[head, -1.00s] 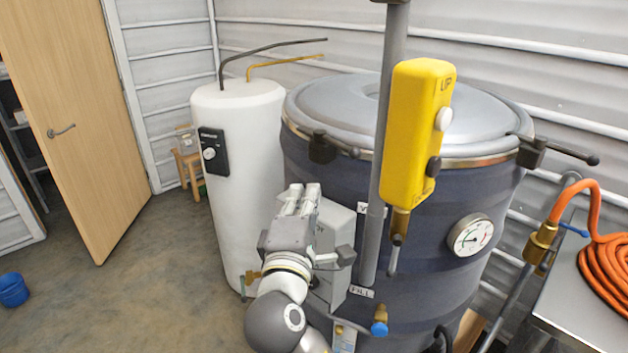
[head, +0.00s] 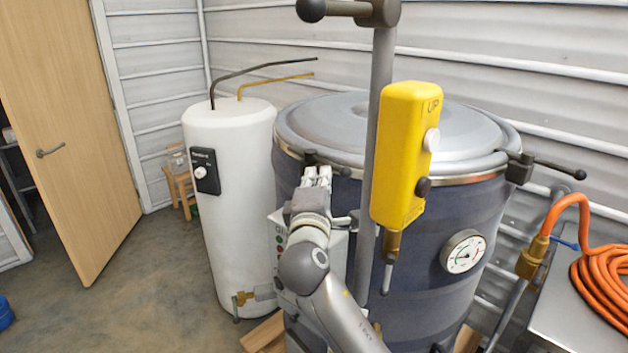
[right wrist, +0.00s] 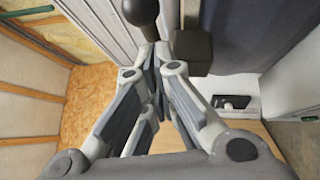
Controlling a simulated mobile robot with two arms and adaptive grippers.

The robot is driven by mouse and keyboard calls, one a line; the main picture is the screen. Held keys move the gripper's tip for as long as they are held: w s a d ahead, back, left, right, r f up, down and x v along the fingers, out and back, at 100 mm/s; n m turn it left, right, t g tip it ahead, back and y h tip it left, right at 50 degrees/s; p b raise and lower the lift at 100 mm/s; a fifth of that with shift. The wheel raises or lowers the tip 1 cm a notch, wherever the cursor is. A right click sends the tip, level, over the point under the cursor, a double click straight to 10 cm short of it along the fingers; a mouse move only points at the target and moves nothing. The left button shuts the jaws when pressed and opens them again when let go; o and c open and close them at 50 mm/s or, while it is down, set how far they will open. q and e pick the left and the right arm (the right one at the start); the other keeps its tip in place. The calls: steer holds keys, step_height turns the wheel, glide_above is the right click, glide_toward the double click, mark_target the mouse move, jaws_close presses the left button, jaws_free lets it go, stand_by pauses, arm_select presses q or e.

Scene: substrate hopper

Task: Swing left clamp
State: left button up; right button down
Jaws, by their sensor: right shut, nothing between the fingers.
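The left clamp (head: 311,157) is a dark metal clamp on the rim of the blue-grey vessel (head: 400,270), under its grey lid (head: 455,130). My right gripper (head: 318,178) is raised just in front of and below this clamp and partly hides it. Its fingers are shut and empty. In the right wrist view, a black ball knob (right wrist: 141,11) and a dark block (right wrist: 192,52) are close beyond my fingertips (right wrist: 152,62). I cannot tell whether they touch. The right clamp (head: 522,167) has its handle pointing out to the right. My left gripper is not in view.
A yellow hanging pendant (head: 403,150) and a grey vertical pole (head: 372,130) stand right of my right gripper. A white cylinder tank (head: 235,240) stands left. A steel table (head: 580,320) with an orange hose (head: 603,270) is at right.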

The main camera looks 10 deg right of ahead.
steer(key=shift+w+d+p, duration=0.1)
steer(key=shift+d+p, duration=0.55)
steer(key=shift+d, duration=0.55)
